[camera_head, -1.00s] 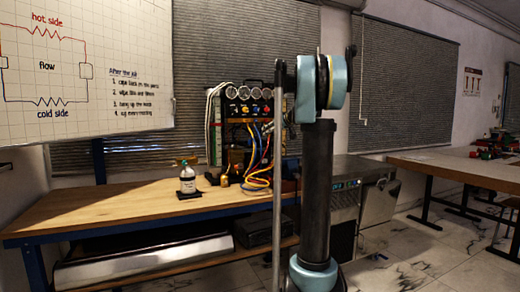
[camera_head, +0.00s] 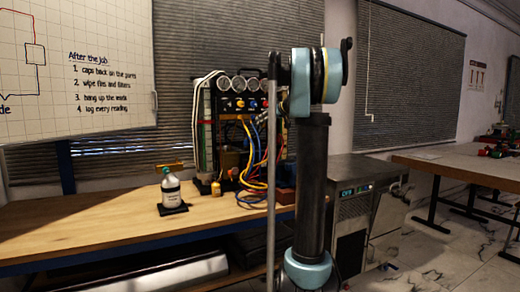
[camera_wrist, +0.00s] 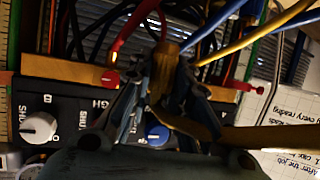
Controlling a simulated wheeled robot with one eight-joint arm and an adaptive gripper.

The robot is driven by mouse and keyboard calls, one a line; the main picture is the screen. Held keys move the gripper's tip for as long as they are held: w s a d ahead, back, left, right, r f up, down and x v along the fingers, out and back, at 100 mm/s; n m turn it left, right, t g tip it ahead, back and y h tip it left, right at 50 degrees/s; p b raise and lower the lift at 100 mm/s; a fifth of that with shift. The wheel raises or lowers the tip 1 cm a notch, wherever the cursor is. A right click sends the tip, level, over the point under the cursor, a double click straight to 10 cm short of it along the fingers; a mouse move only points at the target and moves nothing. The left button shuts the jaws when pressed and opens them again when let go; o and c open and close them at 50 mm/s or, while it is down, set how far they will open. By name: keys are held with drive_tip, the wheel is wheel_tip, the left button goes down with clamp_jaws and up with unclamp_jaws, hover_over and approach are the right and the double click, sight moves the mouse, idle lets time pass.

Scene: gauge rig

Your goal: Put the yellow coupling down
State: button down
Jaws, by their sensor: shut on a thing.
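In the wrist view my gripper (camera_wrist: 169,58) is shut on a dull yellow, brass-like piece, which I take as the yellow coupling (camera_wrist: 169,52). A thick yellow hose (camera_wrist: 255,136) runs below the fingers and off to the right; its join to the coupling is dark and unclear. The gauge rig (camera_head: 238,105) stands on the bench in the head view, with a row of round gauges and coloured hoses. Its dark panel with a white knob (camera_wrist: 38,127) and a blue knob (camera_wrist: 156,135) lies beyond the fingers. In the head view my arm hides part of the rig, and I cannot make out the gripper.
A white bottle (camera_head: 171,191) stands on a dark pad on the wooden bench (camera_head: 100,223), left of the rig. A small yellow fitting (camera_head: 216,189) is near the rig's foot. Red (camera_wrist: 117,40) and blue (camera_wrist: 215,25) hoses crowd the gripper. The bench's left side is clear.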

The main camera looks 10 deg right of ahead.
drive_tip(key=shift+w+f, duration=0.15)
drive_tip(key=shift+f, duration=0.15)
wheel_tip(320, 180, down, 4)
drive_tip(key=shift+w+a, duration=0.1)
drive_tip(key=shift+f, duration=2.7)
drive_tip(key=c, duration=1.5)
unclamp_jaws()
